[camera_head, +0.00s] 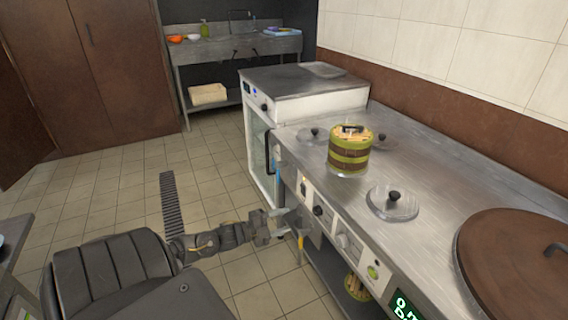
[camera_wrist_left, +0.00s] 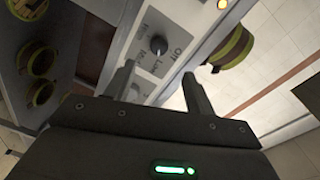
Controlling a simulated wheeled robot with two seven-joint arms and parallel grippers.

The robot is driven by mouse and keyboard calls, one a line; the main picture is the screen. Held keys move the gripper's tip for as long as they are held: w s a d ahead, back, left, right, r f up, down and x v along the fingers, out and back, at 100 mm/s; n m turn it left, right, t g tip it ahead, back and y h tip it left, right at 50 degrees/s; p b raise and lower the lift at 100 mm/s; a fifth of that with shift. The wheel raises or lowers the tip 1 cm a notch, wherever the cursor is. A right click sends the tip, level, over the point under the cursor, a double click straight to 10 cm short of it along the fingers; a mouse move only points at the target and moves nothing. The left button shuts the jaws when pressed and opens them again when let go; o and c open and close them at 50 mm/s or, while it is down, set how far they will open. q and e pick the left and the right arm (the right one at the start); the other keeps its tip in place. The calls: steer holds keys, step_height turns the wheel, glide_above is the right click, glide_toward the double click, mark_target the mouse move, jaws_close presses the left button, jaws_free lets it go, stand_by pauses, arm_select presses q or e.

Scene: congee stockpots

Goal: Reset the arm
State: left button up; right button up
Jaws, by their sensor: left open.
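My left gripper (camera_head: 290,223) is in front of the steel counter's control panel, low beside its front face. In the left wrist view its two fingers (camera_wrist_left: 160,95) stand apart with nothing between them. A black knob (camera_wrist_left: 158,45) on the panel shows beyond the fingers; I cannot tell whether they touch the panel. In the head view the panel's knobs (camera_head: 341,241) lie just right of the gripper. My right gripper is not in view.
A banded steamer basket (camera_head: 348,150) stands on the counter (camera_head: 437,170) among glass lids (camera_head: 392,203). A large brown lid (camera_head: 515,262) is at the right. More baskets (camera_head: 358,287) sit on the shelf below.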

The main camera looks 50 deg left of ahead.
arm_select(q)
steer(key=shift+f, duration=0.1)
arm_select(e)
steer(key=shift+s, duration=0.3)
